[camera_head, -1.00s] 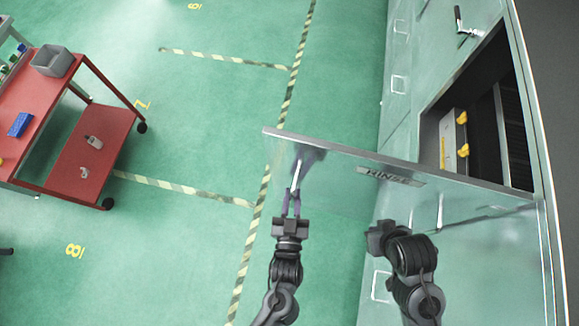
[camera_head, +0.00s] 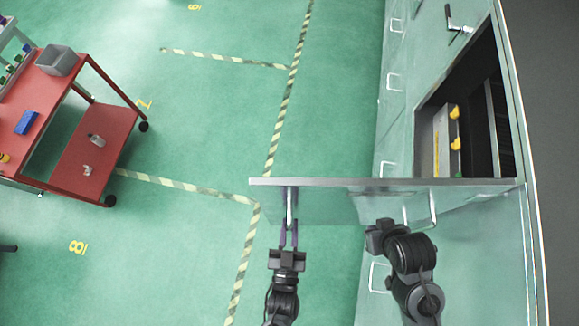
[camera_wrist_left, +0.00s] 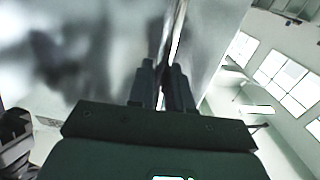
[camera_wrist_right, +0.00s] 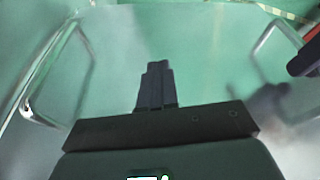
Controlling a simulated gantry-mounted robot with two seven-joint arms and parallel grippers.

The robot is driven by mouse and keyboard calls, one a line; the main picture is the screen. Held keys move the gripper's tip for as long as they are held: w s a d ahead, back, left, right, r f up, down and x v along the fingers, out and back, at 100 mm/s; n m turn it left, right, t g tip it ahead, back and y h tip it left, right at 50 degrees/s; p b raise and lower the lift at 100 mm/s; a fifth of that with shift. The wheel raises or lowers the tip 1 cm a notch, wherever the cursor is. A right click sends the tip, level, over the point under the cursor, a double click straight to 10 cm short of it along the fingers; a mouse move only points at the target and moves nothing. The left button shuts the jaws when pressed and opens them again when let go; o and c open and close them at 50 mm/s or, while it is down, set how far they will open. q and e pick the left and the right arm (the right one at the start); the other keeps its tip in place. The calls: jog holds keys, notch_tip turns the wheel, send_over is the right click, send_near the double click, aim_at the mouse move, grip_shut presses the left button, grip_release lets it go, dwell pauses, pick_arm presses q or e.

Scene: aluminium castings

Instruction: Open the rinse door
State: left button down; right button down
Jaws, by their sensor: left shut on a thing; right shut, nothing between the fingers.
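The rinse door (camera_head: 340,187) is a grey metal panel, seen nearly edge-on in the head view. It stands swung out from the cabinet at about a right angle, hinged at the right. Its upright bar handle (camera_head: 290,204) is near the free left end. My left gripper (camera_head: 289,238) is shut on the handle, which also runs between the fingers in the left wrist view (camera_wrist_left: 172,60). My right gripper (camera_head: 376,236) is shut and empty, in front of the door and apart from it. Its closed fingers show in the right wrist view (camera_wrist_right: 156,85).
The cabinet opening (camera_head: 470,110) is exposed, with a pale box with yellow parts (camera_head: 446,140) inside. A red cart (camera_head: 85,165) stands far left. Green floor between cart and door is clear.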

pick_arm(q)
jog(key=c, duration=1.2)
grip_release()
jog(key=s+b, duration=0.1)
jog(key=s, duration=0.6)
jog(key=s+b, duration=0.1)
jog(key=s, duration=0.3)
jog(key=shift+a+b, duration=0.35)
jog(key=shift+w, duration=0.1)
